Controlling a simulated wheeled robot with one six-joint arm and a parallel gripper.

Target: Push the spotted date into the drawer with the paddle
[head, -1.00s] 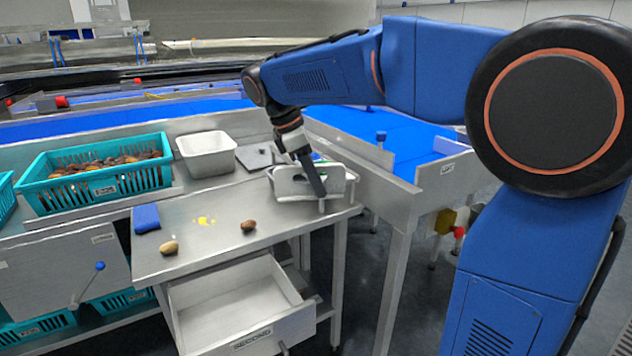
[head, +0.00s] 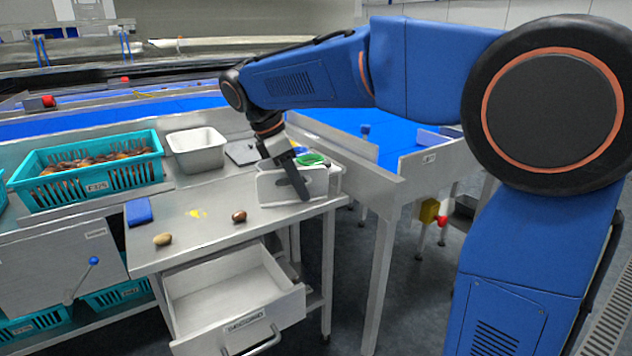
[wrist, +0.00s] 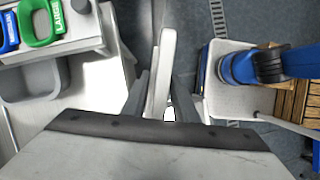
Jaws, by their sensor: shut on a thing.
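My gripper (head: 294,184) is shut on a pale, slab-like paddle (head: 271,186) at the right end of the steel table. The paddle shows nearly edge-on between the fingers in the wrist view (wrist: 165,70). Two dates lie on the table in the head view, left of the paddle and apart from it: a dark brown date (head: 239,216) nearer it and a tan date (head: 163,239) farther left. Spots are too small to make out on either. The drawer (head: 238,322), labelled SECOND, is pulled open below the table's front edge and looks empty.
A blue block (head: 139,212) and a yellow smear (head: 197,214) are on the table (head: 200,239). A teal crate of dates (head: 98,184) and a white tub (head: 197,149) stand behind. A rack with blue and green (wrist: 42,22) pieces is beside the paddle.

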